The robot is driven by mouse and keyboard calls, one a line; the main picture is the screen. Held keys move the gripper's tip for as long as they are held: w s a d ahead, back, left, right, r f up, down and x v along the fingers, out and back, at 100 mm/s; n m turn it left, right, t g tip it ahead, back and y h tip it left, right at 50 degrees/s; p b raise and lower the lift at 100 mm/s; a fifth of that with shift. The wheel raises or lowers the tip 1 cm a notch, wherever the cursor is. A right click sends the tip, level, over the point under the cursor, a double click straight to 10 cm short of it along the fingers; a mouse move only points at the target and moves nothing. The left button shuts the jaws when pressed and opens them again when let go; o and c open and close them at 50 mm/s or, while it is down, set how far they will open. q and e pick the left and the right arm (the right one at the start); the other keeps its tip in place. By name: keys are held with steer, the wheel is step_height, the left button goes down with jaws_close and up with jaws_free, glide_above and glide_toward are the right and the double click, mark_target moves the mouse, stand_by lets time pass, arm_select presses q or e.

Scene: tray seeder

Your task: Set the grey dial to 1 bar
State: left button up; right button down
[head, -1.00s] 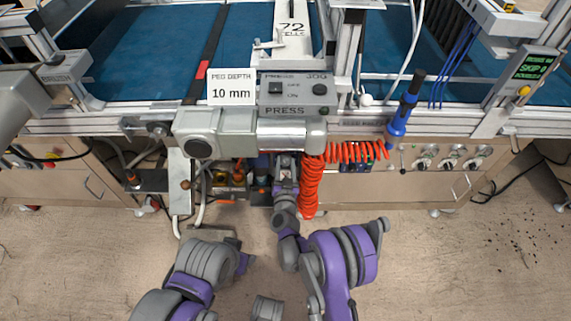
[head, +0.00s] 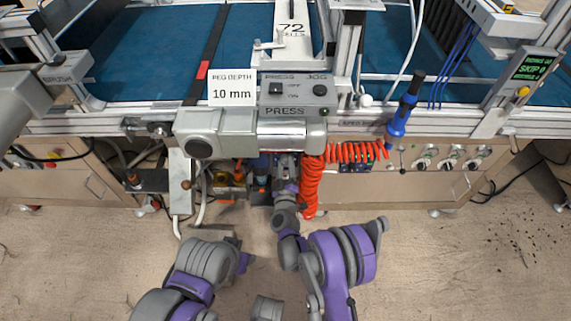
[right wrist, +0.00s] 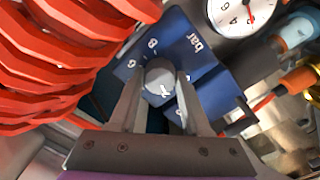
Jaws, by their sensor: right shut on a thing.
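The grey dial (right wrist: 159,76) sits on a blue plate (right wrist: 208,78) marked "bar", with white numbers around it, partly covered by my fingers. A white mark on the dial's face points toward the lower right of the picture. My right gripper (right wrist: 160,88) is shut on the dial, one finger on each side. In the head view my right gripper (head: 285,162) reaches in below the press housing, and the dial cannot be made out there.
A round white gauge (right wrist: 240,10) with a red needle is beside the blue plate. A red coiled hose (head: 311,180) hangs close to my right wrist and fills the wrist view's upper left. The grey press housing (head: 230,132) overhangs the gripper. The floor in front is open.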

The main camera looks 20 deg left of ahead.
steer(key=shift+n, duration=1.6)
steer(key=shift+c, duration=1.8)
jaws_free()
steer(key=shift+s, duration=0.1)
steer(key=p+v, duration=0.1)
steer(key=v, duration=0.9)
steer(key=shift+s, duration=0.3)
steer(key=shift+d+r, duration=0.1)
steer(key=shift+d, duration=0.05)
